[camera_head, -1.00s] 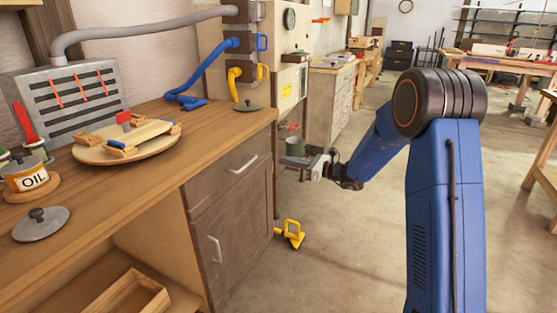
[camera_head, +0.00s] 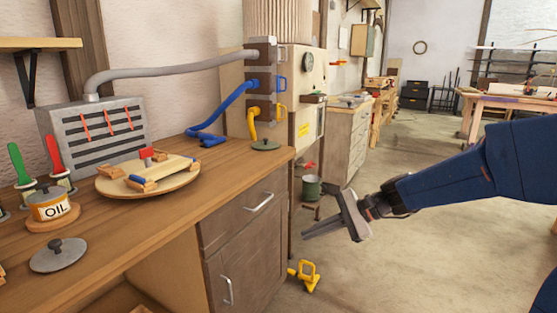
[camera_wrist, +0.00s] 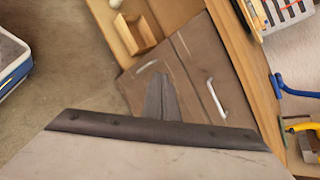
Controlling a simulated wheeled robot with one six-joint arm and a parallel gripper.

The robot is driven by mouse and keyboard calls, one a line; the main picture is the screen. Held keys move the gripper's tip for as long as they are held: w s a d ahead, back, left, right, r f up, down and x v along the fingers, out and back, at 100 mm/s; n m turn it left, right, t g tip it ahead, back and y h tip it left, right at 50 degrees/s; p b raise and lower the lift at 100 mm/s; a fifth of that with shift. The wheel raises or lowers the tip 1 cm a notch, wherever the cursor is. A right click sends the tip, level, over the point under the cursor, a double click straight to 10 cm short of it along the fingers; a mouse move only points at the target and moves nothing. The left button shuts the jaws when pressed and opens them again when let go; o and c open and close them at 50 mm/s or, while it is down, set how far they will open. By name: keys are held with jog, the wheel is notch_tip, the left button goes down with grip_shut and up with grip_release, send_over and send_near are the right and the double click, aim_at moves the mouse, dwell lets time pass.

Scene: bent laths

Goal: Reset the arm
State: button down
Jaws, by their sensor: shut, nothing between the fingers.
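My gripper (camera_head: 322,228) hangs in free air to the right of the workbench cabinet, its fingers pointing left. The fingers lie together and hold nothing. In the wrist view the closed fingers (camera_wrist: 161,98) show against the cabinet front with its pale handles. My blue arm reaches in from the right edge of the head view.
The wooden workbench (camera_head: 215,176) carries a round board (camera_head: 188,183), an oil pot (camera_head: 48,205) and a grey lid (camera_head: 59,255). A yellow clamp-like thing (camera_head: 304,276) lies on the floor near the cabinet. A green bucket (camera_head: 311,188) stands behind my gripper. Open floor lies to the right.

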jog(key=s+d+f+n+t+h, duration=0.1)
jog(key=s+d+n+h, duration=0.4)
jog(key=s+d, duration=0.4)
jog(key=s+d+f+n+t+h, duration=0.2)
jog(key=s+d+n+h, duration=0.4)
jog(key=s+d, duration=0.4)
jog(key=shift+s+d+n, duration=0.3)
jog(key=shift+s, duration=3.1)
